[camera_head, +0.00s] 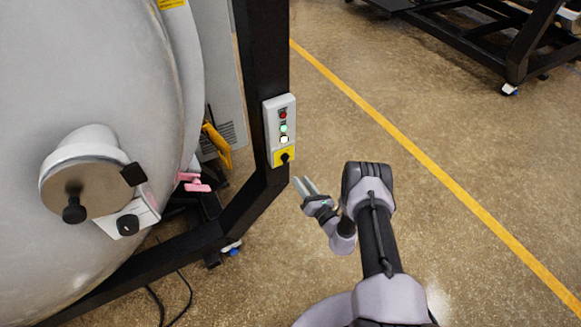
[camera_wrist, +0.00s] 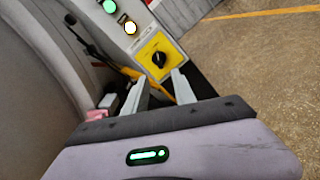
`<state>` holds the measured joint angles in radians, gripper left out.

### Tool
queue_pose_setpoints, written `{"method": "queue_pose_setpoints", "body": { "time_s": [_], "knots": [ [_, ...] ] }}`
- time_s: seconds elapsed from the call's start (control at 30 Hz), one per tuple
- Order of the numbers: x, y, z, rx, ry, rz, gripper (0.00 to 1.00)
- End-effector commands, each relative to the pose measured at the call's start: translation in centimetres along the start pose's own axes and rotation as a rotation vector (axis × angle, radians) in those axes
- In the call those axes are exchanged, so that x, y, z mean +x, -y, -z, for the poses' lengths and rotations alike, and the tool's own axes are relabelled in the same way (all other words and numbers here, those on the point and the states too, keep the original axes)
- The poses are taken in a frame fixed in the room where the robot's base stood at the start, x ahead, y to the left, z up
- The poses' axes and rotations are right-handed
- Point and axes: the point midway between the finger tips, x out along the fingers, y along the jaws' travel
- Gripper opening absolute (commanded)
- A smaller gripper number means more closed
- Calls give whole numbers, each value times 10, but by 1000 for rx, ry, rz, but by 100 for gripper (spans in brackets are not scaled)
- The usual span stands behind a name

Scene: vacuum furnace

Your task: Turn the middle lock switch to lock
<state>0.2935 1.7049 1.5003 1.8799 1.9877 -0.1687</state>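A black rotary switch (camera_head: 285,157) sits on a yellow plate at the bottom of a grey control panel (camera_head: 292,108) on the black frame post. In the wrist view, the switch (camera_wrist: 159,59) is just beyond my fingertips, roughly in line with the gap between them. My gripper (camera_head: 303,182) is open and empty, a little below and right of the panel. In the wrist view, its two fingers (camera_wrist: 161,78) are apart with nothing between them. The fingers appear clear of the switch. The switch's marking is too small to read.
Red, green and white lights (camera_head: 283,128) sit above the switch. The large grey furnace door (camera_head: 80,270) with a round port (camera_head: 85,188) and black knob (camera_head: 128,224) is at left. A yellow handle (camera_head: 217,146) and pink part (camera_head: 194,182) lie behind the post.

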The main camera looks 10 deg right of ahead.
Motion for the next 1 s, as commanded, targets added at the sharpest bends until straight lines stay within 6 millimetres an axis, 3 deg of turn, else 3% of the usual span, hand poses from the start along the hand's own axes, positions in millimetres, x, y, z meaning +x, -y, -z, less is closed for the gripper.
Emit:
{"method": "queue_pose_setpoints", "body": {
  "time_s": [0.2,0.4,0.77,0.93,1.0],
  "knots": [
    [61,0,4,-2,-1,-4,32],
    [90,0,2,0,-1,-2,32],
    [97,-1,0,2,-2,-1,32],
    [97,-1,0,1,-2,-1,2],
    [97,-1,0,1,-2,-1,0]
  ]
}}
